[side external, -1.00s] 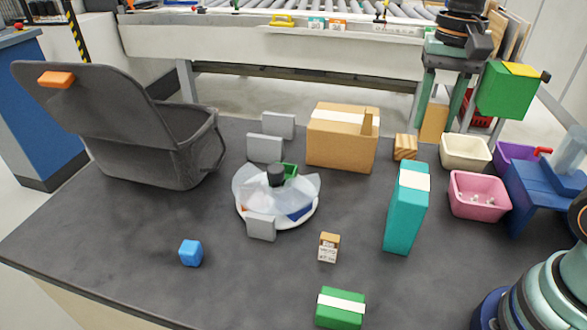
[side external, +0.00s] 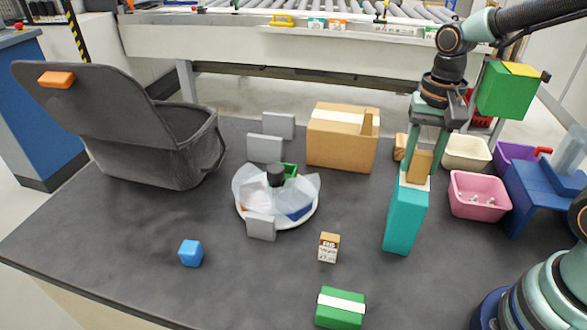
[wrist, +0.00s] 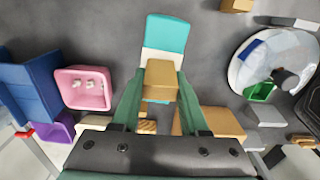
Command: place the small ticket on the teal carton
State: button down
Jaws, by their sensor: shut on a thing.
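The teal carton (side external: 405,220) stands upright on the dark table, right of centre, with a white band across its top. In the wrist view the carton (wrist: 168,33) shows beyond the fingertips. My gripper (side external: 422,158) points down over the carton, its two green fingers shut on the small ticket (side external: 420,168), a plain tan block. In the wrist view the ticket (wrist: 161,80) sits between the fingertips and covers part of the white band. Its lower edge is at the carton's top; I cannot tell whether they touch.
A cardboard box (side external: 340,145) stands left of the carton, a pink bin (side external: 478,197) right of it. A small labelled box (side external: 329,247) and a green box (side external: 340,308) lie nearer. A round white tray (side external: 300,222) with clear flaps is further left.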

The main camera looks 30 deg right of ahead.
aim_at(432, 156)
jog(key=shift+f, duration=0.1)
jog(key=shift+c, duration=2.1)
grip_release()
notch_tip(432, 156, up, 11)
jog(key=shift+r, duration=0.15)
jog(key=n, duration=0.1)
jog(key=n+t, duration=0.1)
jog(key=shift+s+n+t, duration=0.3)
jog(key=shift+s, duration=0.1)
jog(key=n, duration=0.1)
jog(key=f+n+t, duration=0.1)
jog(key=n+t, duration=0.1)
jog(key=shift+s+d+f, duration=0.15)
jog(key=shift+s+f, duration=0.1)
jog(key=shift+f, duration=0.05)
jog(key=f+n+t, duration=0.1)
jog(key=n+t, duration=0.1)
jog(key=n, duration=0.1)
jog(key=shift+s+f, duration=0.1)
jog(key=shift+f, duration=0.1)
